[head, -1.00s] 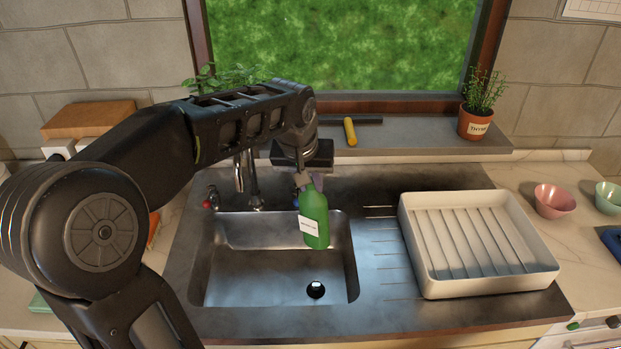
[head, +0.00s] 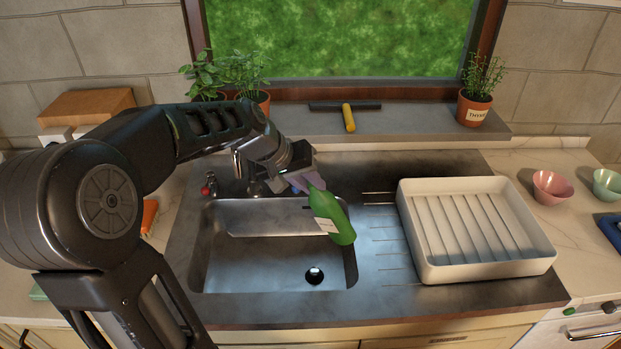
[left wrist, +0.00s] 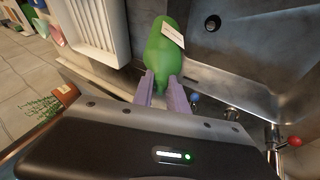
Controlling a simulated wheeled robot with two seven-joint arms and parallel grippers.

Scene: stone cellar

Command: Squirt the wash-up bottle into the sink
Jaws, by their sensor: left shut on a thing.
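The green wash-up bottle (head: 329,215) with a white label is held tilted over the right part of the metal sink (head: 255,262). Its base points down and to the right, and its neck is toward my gripper. My left gripper (head: 307,184) is shut on the neck end of the bottle. In the left wrist view the bottle (left wrist: 164,52) sits between the two purple-grey fingers of the left gripper (left wrist: 164,88). Its cap is hidden by the fingers. My right gripper is not in view.
A white ribbed dish rack (head: 478,232) stands on the drainer right of the sink. Taps, including a red-topped one (head: 207,189), stand behind the basin. The windowsill holds a yellow-handled squeegee (head: 349,118) and potted herbs (head: 475,108). Two bowls (head: 552,188) stand at far right.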

